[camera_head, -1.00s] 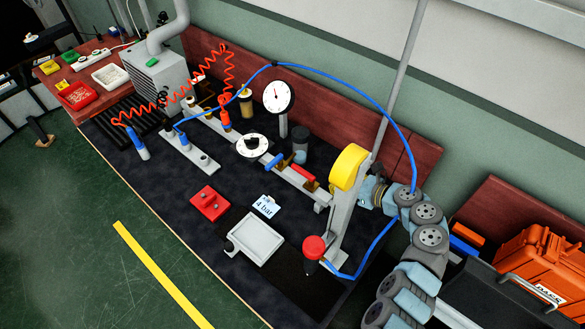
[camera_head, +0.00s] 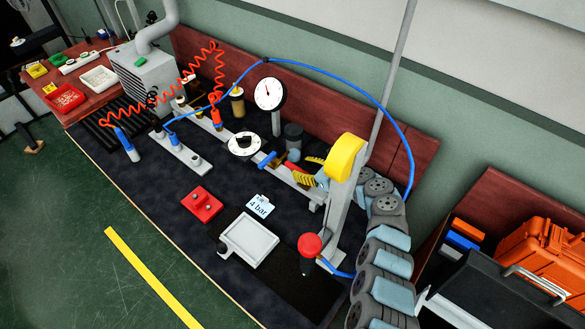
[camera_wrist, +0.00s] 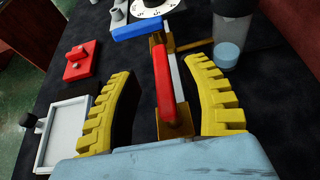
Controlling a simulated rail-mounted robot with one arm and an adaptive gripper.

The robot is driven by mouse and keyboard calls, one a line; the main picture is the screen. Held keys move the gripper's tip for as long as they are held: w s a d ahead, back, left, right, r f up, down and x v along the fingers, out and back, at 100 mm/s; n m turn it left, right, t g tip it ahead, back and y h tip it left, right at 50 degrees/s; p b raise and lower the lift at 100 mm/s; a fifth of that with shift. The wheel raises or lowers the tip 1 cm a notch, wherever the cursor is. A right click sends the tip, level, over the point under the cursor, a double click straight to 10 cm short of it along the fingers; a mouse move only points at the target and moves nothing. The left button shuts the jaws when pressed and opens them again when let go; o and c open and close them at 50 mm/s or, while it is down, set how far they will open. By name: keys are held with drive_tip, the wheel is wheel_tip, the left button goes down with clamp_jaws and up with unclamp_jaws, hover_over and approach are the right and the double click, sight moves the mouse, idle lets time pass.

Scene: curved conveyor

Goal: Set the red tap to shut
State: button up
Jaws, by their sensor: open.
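The red tap (camera_wrist: 163,82) has a long red handle on a brass body. Its handle lies roughly along the grey rail (camera_wrist: 177,76), while the blue tap handle (camera_wrist: 137,32) lies across it. My gripper (camera_wrist: 160,67) is open, with one yellow finger on each side of the red handle. I see dark gaps between handle and fingers, so neither finger appears to grip it. In the head view my gripper's yellow fingers (camera_head: 309,170) show at the rail, left of the yellow disc (camera_head: 345,157), and mostly hide the red tap.
A dial gauge (camera_head: 269,94) and a dark-lidded clear jar (camera_head: 293,140) stand behind the rail. A red block (camera_head: 202,204), a "4 bar" card (camera_head: 260,207), a grey tray (camera_head: 230,253) and a red mushroom button (camera_head: 310,245) lie in front. A blue hose (camera_head: 350,79) arches overhead.

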sight(293, 166)
drive_tip(key=b+x, duration=0.2)
drive_tip(key=x, duration=0.2)
drive_tip(key=shift+w+a+f, duration=0.1)
drive_tip(key=shift+w+a, duration=0.1)
drive_tip(key=shift+a, duration=0.05)
clamp_jaws()
